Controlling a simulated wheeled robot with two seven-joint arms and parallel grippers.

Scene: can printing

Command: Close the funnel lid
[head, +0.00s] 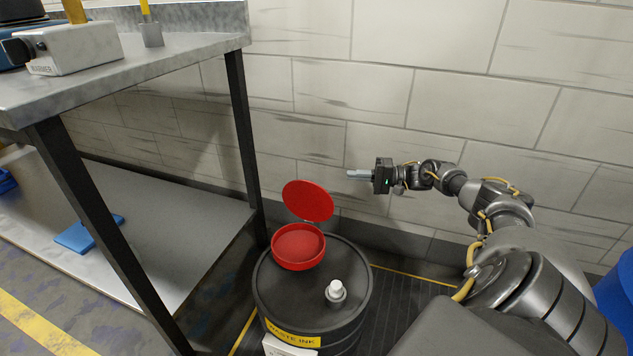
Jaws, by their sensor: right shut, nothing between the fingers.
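A red funnel (298,252) sits on top of a dark drum labelled "WASTE INK" (312,290). Its round red lid (307,201) is open, standing tilted up from the funnel's back edge. My right gripper (357,174) is shut and empty, to the right of the lid and a little higher in the picture, apart from it. Its fingers point left, in front of the wall. My left gripper does not show.
A white-capped bung (336,290) stands on the drum top right of the funnel. A metal workbench (190,50) with dark legs stands at left, with a lower shelf (190,235). A block wall is behind. A blue container (616,295) is at far right.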

